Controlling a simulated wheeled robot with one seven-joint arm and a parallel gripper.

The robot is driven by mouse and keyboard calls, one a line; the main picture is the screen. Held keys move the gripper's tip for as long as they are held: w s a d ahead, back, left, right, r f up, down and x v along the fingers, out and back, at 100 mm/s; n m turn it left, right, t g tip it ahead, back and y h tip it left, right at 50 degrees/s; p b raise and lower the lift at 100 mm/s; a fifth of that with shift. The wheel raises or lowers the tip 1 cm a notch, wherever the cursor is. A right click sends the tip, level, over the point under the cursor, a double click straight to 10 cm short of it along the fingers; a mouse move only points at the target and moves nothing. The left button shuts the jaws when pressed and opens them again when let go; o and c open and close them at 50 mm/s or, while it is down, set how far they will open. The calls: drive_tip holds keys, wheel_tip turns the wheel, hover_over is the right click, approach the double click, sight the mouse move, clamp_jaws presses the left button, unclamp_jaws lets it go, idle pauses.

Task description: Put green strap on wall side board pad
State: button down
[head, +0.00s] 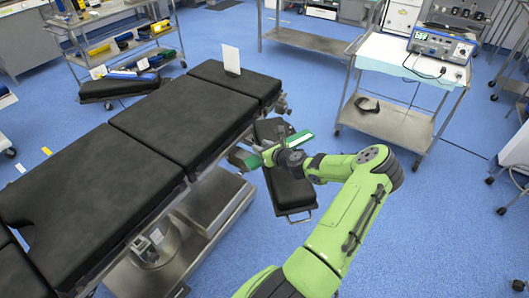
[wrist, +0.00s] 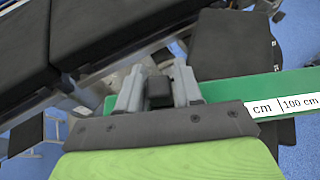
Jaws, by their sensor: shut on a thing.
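My gripper (head: 262,157) is shut on the green strap (head: 299,139), which sticks out on both sides of it. In the wrist view the gripper (wrist: 159,90) crosses the strap (wrist: 235,88), whose right part carries a white label reading "100 cm". The strap is above a black board pad (head: 290,190) beside the table's right edge; this pad also shows in the wrist view (wrist: 238,48). I cannot tell whether they touch. Another black board pad (head: 112,89) lies on the table's far left side, with something blue near it.
The black-padded operating table (head: 130,170) fills the left, with a white upright panel (head: 231,59) on it. A cart (head: 410,60) with a device stands at the right. A shelf cart (head: 115,40) stands behind the far pad.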

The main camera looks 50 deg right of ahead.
drive_tip(key=shift+f, duration=0.55)
drive_tip(key=shift+r, duration=0.1)
drive_tip(key=c, duration=0.8)
unclamp_jaws()
drive_tip(key=shift+o, duration=0.2)
